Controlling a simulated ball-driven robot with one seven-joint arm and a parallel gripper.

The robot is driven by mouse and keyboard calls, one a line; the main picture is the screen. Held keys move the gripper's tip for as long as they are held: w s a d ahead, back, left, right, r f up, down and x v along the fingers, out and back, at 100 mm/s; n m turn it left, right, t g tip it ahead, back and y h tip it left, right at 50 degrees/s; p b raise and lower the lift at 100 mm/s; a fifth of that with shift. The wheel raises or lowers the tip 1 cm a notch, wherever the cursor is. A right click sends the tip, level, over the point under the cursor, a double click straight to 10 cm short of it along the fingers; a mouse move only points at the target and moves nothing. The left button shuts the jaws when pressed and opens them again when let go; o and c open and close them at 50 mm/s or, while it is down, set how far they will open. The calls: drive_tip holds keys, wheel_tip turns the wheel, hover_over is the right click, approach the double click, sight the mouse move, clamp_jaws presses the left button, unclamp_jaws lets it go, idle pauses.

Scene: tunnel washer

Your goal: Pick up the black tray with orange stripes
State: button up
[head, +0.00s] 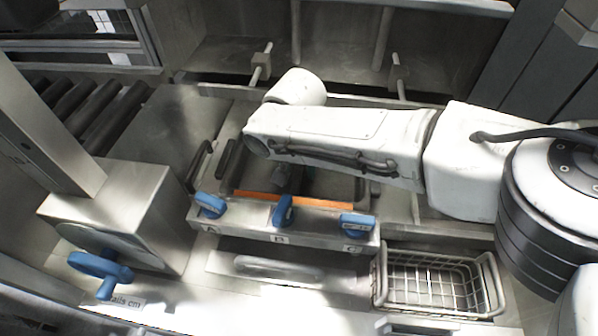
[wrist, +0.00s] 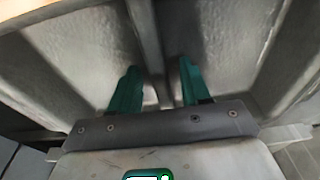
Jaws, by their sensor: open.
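The black tray with orange stripes (head: 262,195) lies in the metal basin behind the row of blue knobs in the head view. An orange stripe runs along its near edge. My white arm crosses above it and hides much of it. In the wrist view my gripper (wrist: 159,66) is open, with its two teal fingers apart. A raised grey bar (wrist: 147,45) runs between the fingers, with a hollow on each side. I cannot tell whether the fingers touch the bar, or surely whether it belongs to the tray.
Blue knobs (head: 284,211) stand on a metal block just in front of the tray. A wire basket (head: 432,283) sits at the front right. A metal box with a blue tap (head: 100,267) is at the left, before dark rollers (head: 95,115).

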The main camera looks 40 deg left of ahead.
sight(299, 167)
clamp_jaws()
drive_tip(key=shift+r, duration=0.15)
idle(0.4)
drive_tip(key=shift+r, duration=0.55)
wheel_tip(299, 167, up, 10)
drive_tip(key=b, duration=0.2)
drive_tip(key=w+d+b, duration=0.3)
drive_tip(key=w+d, duration=0.6)
drive_tip(key=d, duration=0.6)
drive_tip(key=shift+w+d+r+b, duration=0.2)
drive_tip(key=shift+r+b, duration=0.1)
drive_tip(key=shift+r, duration=0.05)
drive_tip(key=shift+a, duration=0.1)
